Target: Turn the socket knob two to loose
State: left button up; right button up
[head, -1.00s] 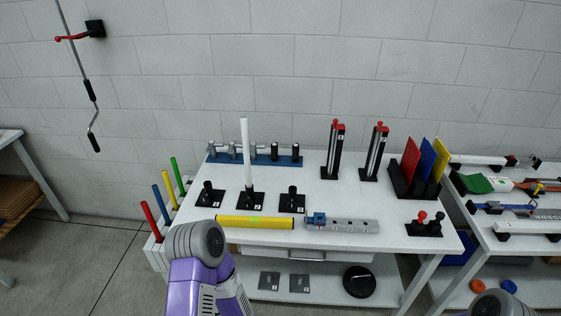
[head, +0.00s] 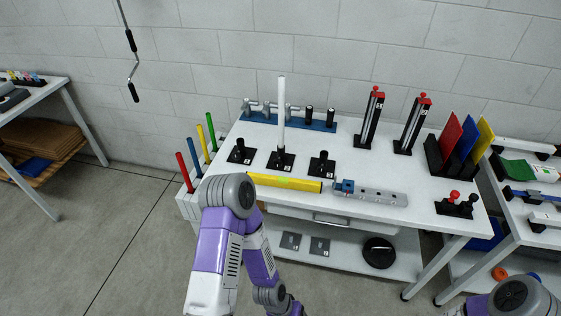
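Three black sockets on square base plates stand in a row on the white table: a left one (head: 241,152), a middle one (head: 281,161) and a right one (head: 321,164). A tall white rod (head: 282,105) stands upright in the middle socket. The left and right sockets hold no rod. Their knobs are too small to make out, so I cannot tell which is number two or how any knob is set. My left arm shows in front of the table's left part, but its gripper is out of view. Only a part of my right arm shows at the lower right; its gripper is out of view.
A yellow bar (head: 285,182) and a grey rail with a blue block (head: 344,186) lie along the table's front (head: 405,216). Behind the sockets is a blue rack (head: 317,125). Red-topped black columns (head: 370,117) stand at right. Coloured rods (head: 200,143) stand at the left edge.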

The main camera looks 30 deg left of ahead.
aim_at(277, 162)
jog(key=z, duration=1.55)
jog(key=i, duration=1.8)
jog(key=u, duration=3.65)
